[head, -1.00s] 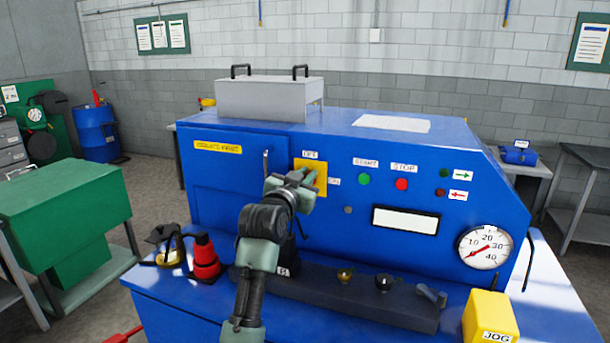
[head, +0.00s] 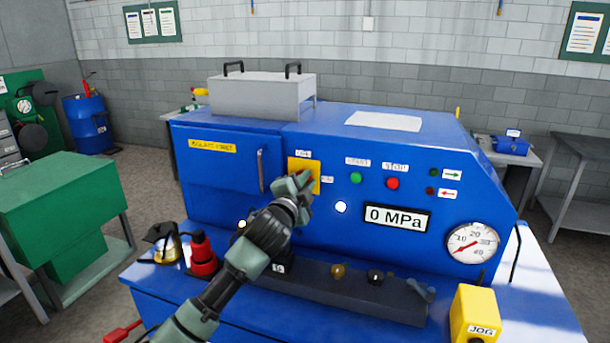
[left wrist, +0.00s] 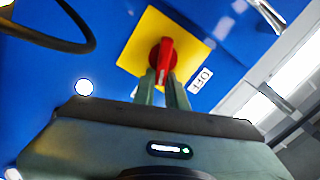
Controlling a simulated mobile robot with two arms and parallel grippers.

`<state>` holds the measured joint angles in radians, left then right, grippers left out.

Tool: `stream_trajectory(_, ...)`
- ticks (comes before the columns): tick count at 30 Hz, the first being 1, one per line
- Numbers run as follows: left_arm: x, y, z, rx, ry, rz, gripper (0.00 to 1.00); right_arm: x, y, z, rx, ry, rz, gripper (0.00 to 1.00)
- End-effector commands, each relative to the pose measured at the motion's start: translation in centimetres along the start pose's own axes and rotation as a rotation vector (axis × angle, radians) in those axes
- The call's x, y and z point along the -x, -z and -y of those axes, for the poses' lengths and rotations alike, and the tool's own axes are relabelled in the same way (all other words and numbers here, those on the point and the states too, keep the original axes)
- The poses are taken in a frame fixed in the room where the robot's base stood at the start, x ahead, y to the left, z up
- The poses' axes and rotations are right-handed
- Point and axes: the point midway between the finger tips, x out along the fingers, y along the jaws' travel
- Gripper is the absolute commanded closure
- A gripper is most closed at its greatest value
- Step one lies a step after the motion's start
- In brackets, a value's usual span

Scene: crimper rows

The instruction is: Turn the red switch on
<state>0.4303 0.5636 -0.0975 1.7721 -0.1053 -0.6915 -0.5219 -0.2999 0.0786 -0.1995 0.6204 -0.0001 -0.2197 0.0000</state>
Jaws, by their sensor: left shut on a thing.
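The red switch (left wrist: 166,55) is a rotary handle on a yellow plate (left wrist: 145,32) on the blue machine front. The plate also shows in the head view (head: 296,164), with a label above it and another at its right. My left gripper (head: 305,185) is at the plate and covers most of the switch there. In the left wrist view its fingers (left wrist: 167,88) are shut on the handle, beside the OFF label (left wrist: 203,80). The display (head: 397,217) reads 0 MPa, and a white lamp (head: 341,207) glows. My right gripper is not in view.
A green button (head: 356,178) and a red button (head: 392,183) sit right of the switch. A vertical door handle (head: 261,170) is close on its left. A red-and-black object (head: 202,255), a dark ledge (head: 320,290) and a yellow JOG box (head: 475,310) are below.

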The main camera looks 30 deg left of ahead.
Motion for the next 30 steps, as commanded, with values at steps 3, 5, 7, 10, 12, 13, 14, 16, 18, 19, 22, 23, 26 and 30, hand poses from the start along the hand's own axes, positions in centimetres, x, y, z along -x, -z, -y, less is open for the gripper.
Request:
stream_trajectory(3,0.0,0.0,-0.2,-0.107,-0.004,0.001,1.0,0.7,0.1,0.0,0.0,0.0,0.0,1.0)
stream_trajectory(5,0.0,0.0,-0.3,-0.156,-0.003,0.001,1.0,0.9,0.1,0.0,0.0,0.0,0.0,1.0)
stream_trajectory(7,0.0,0.0,-0.5,-0.208,-0.003,0.001,1.0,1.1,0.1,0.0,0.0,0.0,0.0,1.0)
stream_trajectory(10,0.0,-0.1,-0.6,-0.274,-0.003,0.001,1.0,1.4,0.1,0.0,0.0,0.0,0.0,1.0)
stream_trajectory(12,0.0,-0.1,-0.8,-0.312,-0.003,0.001,1.0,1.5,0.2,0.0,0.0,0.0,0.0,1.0)
stream_trajectory(13,0.0,-0.1,-0.8,-0.327,-0.003,0.001,1.0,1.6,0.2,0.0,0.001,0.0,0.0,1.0)
stream_trajectory(14,0.0,-0.1,-0.9,-0.341,-0.003,0.001,1.0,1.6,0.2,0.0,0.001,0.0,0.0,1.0)
stream_trajectory(16,0.0,-0.2,-0.9,-0.369,-0.003,0.001,1.0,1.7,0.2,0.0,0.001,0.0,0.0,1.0)
stream_trajectory(18,0.0,-0.2,-1.0,-0.391,-0.003,0.001,1.0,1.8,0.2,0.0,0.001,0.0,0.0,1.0)
stream_trajectory(19,0.0,-0.2,-1.1,-0.399,-0.003,0.001,1.0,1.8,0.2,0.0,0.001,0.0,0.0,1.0)
stream_trajectory(22,0.0,-0.2,-1.1,-0.417,-0.003,0.001,1.0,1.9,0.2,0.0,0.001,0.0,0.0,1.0)
stream_trajectory(23,0.0,-0.3,-1.1,-0.421,-0.003,0.001,1.0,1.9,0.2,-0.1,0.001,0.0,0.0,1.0)
stream_trajectory(26,0.0,-0.3,-1.2,-0.429,-0.003,0.001,1.0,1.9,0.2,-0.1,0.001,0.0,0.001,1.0)
stream_trajectory(30,0.0,-0.3,-1.2,-0.433,-0.003,0.001,1.0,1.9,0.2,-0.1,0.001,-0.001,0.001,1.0)
